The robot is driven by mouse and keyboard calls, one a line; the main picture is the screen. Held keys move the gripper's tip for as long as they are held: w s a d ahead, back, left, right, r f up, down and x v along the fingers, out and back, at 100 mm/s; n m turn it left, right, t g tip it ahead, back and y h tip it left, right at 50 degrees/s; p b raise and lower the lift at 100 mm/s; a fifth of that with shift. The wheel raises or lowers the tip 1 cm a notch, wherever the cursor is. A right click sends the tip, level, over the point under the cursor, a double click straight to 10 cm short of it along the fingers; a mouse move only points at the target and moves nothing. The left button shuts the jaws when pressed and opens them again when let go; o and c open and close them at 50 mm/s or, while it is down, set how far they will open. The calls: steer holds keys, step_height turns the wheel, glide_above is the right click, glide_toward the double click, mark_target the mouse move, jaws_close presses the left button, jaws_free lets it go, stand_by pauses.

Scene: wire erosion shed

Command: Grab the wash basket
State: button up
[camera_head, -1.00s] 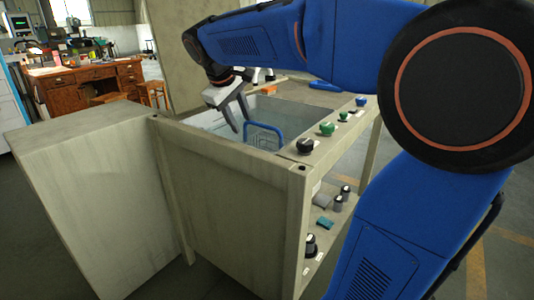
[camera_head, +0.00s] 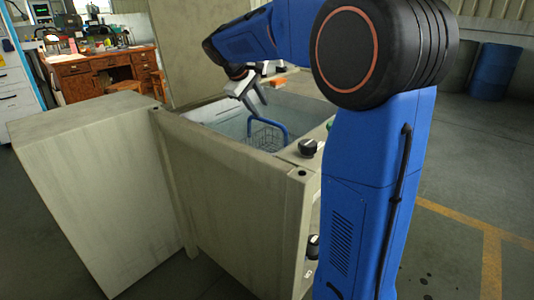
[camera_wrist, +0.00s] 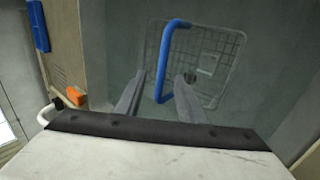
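The wash basket (camera_head: 264,136) is a wire basket with a blue arched handle (camera_head: 284,131). It sits low inside the open grey tank (camera_head: 185,135). In the wrist view the basket's wire mesh (camera_wrist: 212,68) lies beyond my fingers. My gripper (camera_head: 257,106) reaches down over the tank at the handle's upper end. In the wrist view my gripper (camera_wrist: 160,92) is open, with the blue handle running between its two fingers and space visible on both sides. The handle's exact depth between the fingers is hard to tell. In the head view my arm hides part of the tank's far right side.
A pale cabinet block (camera_head: 95,150) adjoins the tank on the left. A black knob (camera_head: 307,147) stands on the tank's right ledge. An orange object (camera_head: 278,81) lies at the far rim. A wooden desk (camera_head: 100,72) stands behind, and a blue drum (camera_head: 494,70) at back right.

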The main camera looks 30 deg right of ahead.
mark_target(266, 120)
steer(key=shift+a+x, duration=0.2)
steer(key=shift+x, duration=4.5)
steer(key=shift+s+f, duration=0.15)
jaws_close()
